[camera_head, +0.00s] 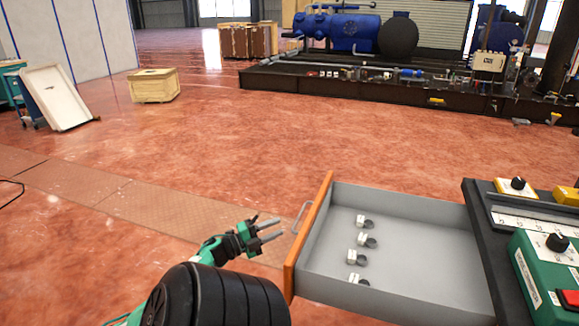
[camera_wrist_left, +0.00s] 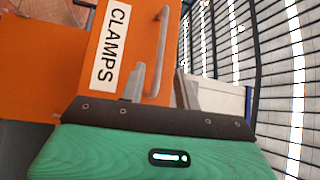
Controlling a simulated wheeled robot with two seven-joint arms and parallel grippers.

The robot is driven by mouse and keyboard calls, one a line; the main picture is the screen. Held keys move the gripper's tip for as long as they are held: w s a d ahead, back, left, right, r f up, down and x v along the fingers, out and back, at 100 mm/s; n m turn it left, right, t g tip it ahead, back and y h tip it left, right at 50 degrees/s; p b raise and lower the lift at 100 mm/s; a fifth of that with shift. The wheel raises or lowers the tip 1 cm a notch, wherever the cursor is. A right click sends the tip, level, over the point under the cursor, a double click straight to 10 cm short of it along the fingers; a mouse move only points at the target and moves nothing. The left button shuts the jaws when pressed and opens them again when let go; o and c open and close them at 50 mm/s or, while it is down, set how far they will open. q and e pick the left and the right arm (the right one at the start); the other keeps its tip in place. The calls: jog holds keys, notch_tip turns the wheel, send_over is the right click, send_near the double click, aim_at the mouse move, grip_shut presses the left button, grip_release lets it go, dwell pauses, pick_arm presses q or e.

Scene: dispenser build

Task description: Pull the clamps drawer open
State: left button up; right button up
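The clamps drawer stands pulled out from the dark cabinet, its orange front (camera_head: 308,240) facing left and its grey inside showing. In the left wrist view its orange front (camera_wrist_left: 122,87) carries a white CLAMPS label (camera_wrist_left: 111,44). The metal handle (camera_head: 301,217) also shows in the wrist view (camera_wrist_left: 162,48). Several small clamps (camera_head: 367,241) lie on the drawer floor. My left gripper (camera_head: 281,229) is open and empty, its fingers pointing at the handle with a small gap. In the wrist view the fingers (camera_wrist_left: 159,90) are spread, with the handle seen between them. My right gripper is not in view.
The dark cabinet (camera_head: 480,235) on the right carries a green box (camera_head: 545,275) with a knob and red button, plus yellow boxes. The red floor left of the drawer is free. A wooden crate (camera_head: 154,87) and blue machinery (camera_head: 345,32) stand far off.

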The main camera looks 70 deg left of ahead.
pick_arm(q)
jog(key=s, duration=0.4)
jog(key=shift+s+d+f, duration=0.2)
jog(key=shift+s+f, duration=0.15)
jog(key=shift+s, duration=0.05)
jog(key=shift+s, duration=0.1)
